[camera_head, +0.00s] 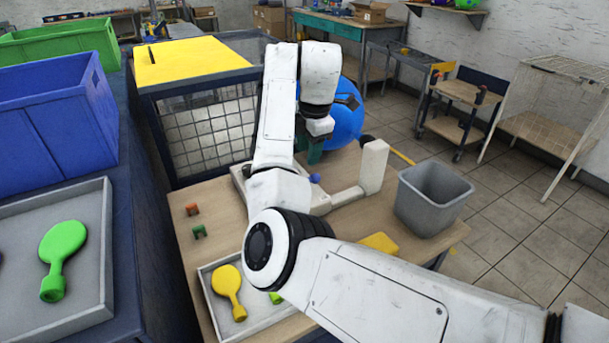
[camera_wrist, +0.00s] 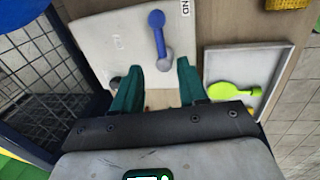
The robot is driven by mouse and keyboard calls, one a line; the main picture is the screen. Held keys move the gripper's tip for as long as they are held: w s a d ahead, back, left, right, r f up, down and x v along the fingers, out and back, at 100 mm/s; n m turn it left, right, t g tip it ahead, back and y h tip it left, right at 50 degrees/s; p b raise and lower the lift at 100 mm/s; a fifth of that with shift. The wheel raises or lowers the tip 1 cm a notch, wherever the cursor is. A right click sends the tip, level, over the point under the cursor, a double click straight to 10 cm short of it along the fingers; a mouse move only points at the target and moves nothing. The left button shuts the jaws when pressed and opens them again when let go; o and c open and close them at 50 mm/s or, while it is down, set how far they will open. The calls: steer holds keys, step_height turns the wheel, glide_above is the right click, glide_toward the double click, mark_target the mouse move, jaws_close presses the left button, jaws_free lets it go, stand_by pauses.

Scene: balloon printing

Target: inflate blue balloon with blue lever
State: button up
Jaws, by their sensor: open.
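The blue balloon (camera_head: 346,118) is large, round and swollen in the head view, partly hidden behind my arm. Blue also shows at the top left corner of the wrist view. The blue lever (camera_wrist: 157,30) has a rounded blue handle on a grey pivot, mounted on a pale machine panel (camera_wrist: 110,40). In the head view, a small blue knob (camera_head: 314,178) shows on the machine. My gripper (camera_wrist: 159,72) is open, its green fingers apart with nothing held between them. The lever lies just beyond the fingertips; whether they touch it is unclear. In the head view, my arm mostly hides the gripper.
A tray (camera_head: 262,323) with a yellow balloon (camera_head: 228,287) lies at the table's front. A grey bin (camera_head: 432,198) stands at the right. A yellow-topped mesh cage (camera_head: 190,60) stands behind left. Another tray (camera_head: 85,300) holds a green balloon (camera_head: 63,245).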

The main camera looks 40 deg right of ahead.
steer(key=f, duration=0.3)
steer(key=w+f, duration=0.1)
steer(key=f, duration=0.5)
steer(key=shift+w+d+f, duration=0.2)
steer(key=shift+w+f, duration=0.05)
steer(key=shift+w, duration=0.15)
steer(key=shift+c, duration=0.2)
jaws_close()
